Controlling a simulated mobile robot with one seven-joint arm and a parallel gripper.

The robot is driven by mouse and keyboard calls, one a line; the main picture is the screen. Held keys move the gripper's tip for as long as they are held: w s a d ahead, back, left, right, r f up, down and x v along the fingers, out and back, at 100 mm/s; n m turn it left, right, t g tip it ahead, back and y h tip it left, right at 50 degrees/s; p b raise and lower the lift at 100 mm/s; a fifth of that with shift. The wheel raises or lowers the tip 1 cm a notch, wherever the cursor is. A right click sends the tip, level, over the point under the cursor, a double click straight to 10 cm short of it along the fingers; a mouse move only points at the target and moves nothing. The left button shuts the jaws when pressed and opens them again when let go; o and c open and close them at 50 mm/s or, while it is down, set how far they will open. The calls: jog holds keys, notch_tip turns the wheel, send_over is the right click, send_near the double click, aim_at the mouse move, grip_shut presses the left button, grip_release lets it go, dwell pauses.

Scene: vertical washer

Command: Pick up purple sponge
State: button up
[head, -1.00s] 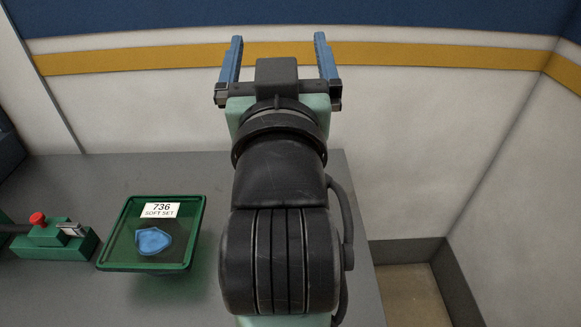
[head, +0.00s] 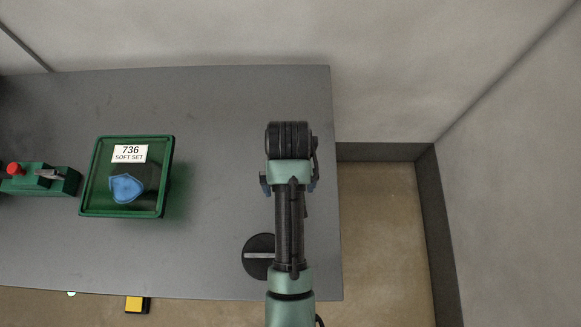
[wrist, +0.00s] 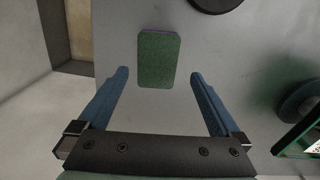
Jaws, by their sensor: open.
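The sponge (wrist: 158,58) lies on the grey table in the wrist view. Its upper face is green, and a thin purple edge shows at its far side. My gripper (wrist: 159,75) is open, with its blue fingers apart and nothing between them. In the wrist picture the sponge appears centred between and just beyond the fingertips; the height gap is hard to judge. In the head view my gripper (head: 289,184) points down over the right part of the table, and my arm hides the sponge.
A green tray (head: 168,170) with a "736 SOFT SET" label and a blue piece is at left. A green box with a red button (head: 45,181) stands farther left. A black disc (head: 255,268) lies near the front edge. The table's right edge (head: 336,220) is close to my arm.

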jog(key=shift+w+d+f+p, duration=0.1)
jog(key=shift+f+p, duration=0.25)
jog(key=shift+f, duration=1.3)
jog(key=shift+w+d+f+p, duration=0.1)
jog(key=shift+f+p, duration=0.2)
jog(key=shift+f, duration=1.3)
jog(key=c, duration=1.1)
jog(key=shift+c, duration=0.3)
jog(key=shift+r, duration=0.15)
notch_tip(320, 180, up, 10)
jog(key=b, duration=0.1)
